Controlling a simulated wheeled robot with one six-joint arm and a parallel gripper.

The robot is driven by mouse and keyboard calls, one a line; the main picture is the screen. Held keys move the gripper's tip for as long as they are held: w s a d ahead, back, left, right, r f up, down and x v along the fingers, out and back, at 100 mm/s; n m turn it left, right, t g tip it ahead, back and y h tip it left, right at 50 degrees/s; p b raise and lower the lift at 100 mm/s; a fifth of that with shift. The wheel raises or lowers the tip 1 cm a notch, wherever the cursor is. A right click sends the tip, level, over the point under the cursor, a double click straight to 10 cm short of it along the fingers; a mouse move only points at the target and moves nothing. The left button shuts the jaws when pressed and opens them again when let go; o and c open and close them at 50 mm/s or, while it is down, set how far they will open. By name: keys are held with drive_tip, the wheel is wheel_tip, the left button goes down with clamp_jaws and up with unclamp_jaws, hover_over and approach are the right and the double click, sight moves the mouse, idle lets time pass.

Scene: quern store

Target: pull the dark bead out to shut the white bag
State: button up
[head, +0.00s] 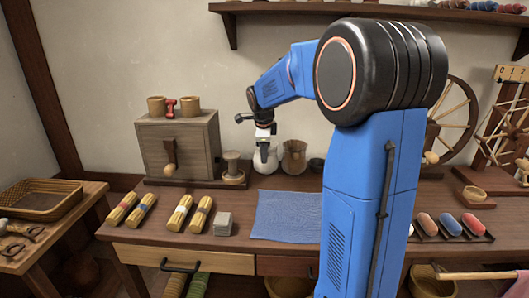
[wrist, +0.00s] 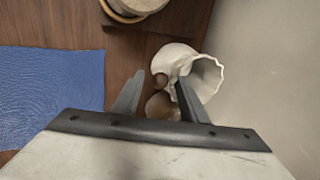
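The white bag (head: 265,160) stands at the back of the bench, against the wall. In the wrist view the white bag (wrist: 176,59) shows its wide frilled mouth toward the wall. A small dark brown bead (wrist: 160,80) shows at its side. My gripper (wrist: 158,88) is open, its two fingers apart, with the bead between the fingertips in the picture; I cannot tell whether they touch it. The right finger overlaps part of the bag. In the head view my gripper (head: 264,133) hangs just above the bag, and the bead cannot be made out.
A brown bag (head: 294,157) stands close to the right of the white one. The blue cloth (head: 287,216) lies flat and bare in front.

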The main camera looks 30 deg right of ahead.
drive_tip(key=shift+c, duration=0.5)
clamp_jaws()
drive_tip(key=s+a, duration=0.2)
drive_tip(key=s, duration=0.1)
drive_tip(key=s+a, duration=0.1)
drive_tip(key=shift+s, duration=0.25)
drive_tip(key=shift+o, duration=0.5)
unclamp_jaws()
drive_tip(key=shift+r, duration=0.1)
